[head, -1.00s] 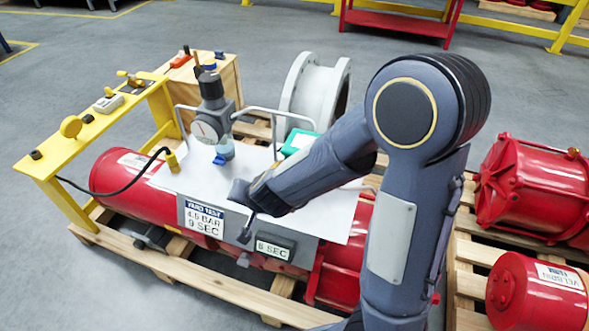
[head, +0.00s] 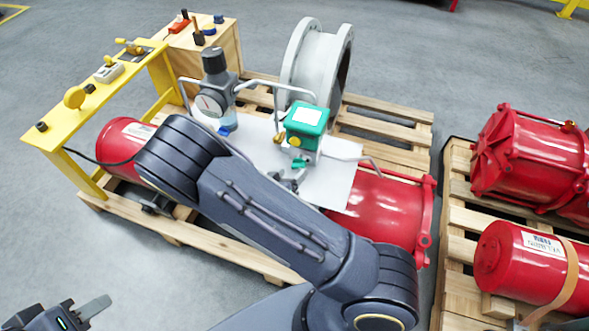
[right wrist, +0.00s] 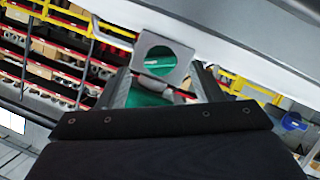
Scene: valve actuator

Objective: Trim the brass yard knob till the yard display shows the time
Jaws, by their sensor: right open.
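A small brass-coloured knob (head: 279,138) shows at the left side of a green-topped box (head: 307,118) on the white plate (head: 338,182). The front signs with the yard display are hidden behind my right arm, so no reading shows. My right gripper (head: 289,181) is just below the green box, partly covered by my arm. In the right wrist view its open fingers (right wrist: 165,88) stand either side of a grey bracket with a round hole (right wrist: 162,60), with green behind it. Contact cannot be told. My left gripper (head: 88,311) is at the lower left, away from everything, partly cut off.
A grey regulator with a dial gauge (head: 209,104) stands left of the green box, between bent grey rails. A yellow stand (head: 72,118) with knobs and levers is at the left. A flanged grey pipe (head: 318,62) stands behind. Red cylinders (head: 528,262) lie at the right.

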